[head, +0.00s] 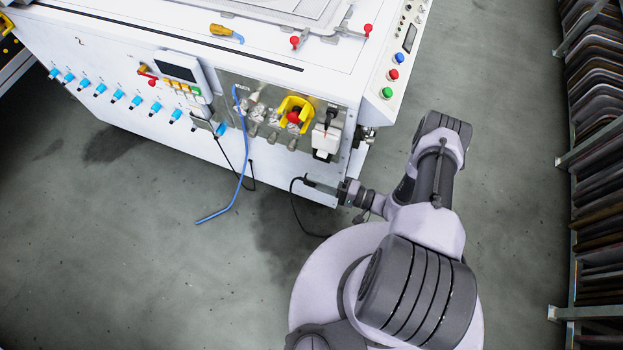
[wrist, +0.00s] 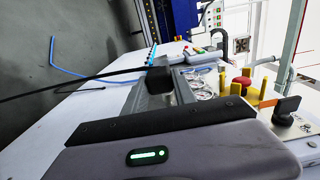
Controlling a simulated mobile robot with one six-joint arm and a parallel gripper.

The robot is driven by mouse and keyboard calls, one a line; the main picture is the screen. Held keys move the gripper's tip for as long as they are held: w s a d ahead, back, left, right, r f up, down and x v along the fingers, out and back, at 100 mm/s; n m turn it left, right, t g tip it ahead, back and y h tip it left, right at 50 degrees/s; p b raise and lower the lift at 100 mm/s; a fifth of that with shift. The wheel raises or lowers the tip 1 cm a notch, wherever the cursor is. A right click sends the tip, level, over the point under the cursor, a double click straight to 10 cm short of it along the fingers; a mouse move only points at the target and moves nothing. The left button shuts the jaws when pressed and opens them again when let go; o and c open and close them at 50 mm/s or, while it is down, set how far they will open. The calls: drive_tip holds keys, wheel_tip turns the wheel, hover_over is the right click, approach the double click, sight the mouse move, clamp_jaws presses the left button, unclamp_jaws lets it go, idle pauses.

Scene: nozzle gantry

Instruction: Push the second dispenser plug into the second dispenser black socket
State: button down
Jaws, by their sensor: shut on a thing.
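My gripper (head: 309,182) is low beside the front panel of the white machine, near its right corner. It is shut on a black plug (wrist: 158,80), which shows as a dark block just beyond the dark finger edge in the wrist view. A black cable (wrist: 75,83) runs from the plug to the left, and it loops down below my gripper in the head view (head: 295,212). I cannot pick out the black socket for certain in either view.
The white machine (head: 275,171) carries a fittings panel with a yellow-and-red emergency stop (head: 293,117) and a black rotary switch (head: 332,115). A blue hose (head: 238,170) and another black cable (head: 248,175) hang from the front. Open floor lies in front; a rack (head: 595,130) stands right.

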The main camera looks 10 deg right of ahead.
drive_tip(key=shift+w, duration=0.1)
drive_tip(key=shift+w+d+b, duration=0.65)
drive_tip(key=shift+w+d, duration=0.2)
drive_tip(key=shift+w, duration=0.3)
drive_tip(key=shift+w+d+b, duration=0.6)
drive_tip(key=shift+w+d, duration=0.25)
drive_tip(key=shift+w, duration=0.3)
drive_tip(key=shift+w+d, duration=0.45)
drive_tip(key=shift+w, duration=0.05)
idle(0.9)
drive_tip(key=c, duration=0.9)
unclamp_jaws()
drive_tip(key=p+v, duration=0.2)
drive_tip(key=v, duration=1.5)
drive_tip(key=shift+s+d+p, duration=0.1)
drive_tip(key=shift+s+p, duration=0.15)
drive_tip(key=shift+p, duration=0.1)
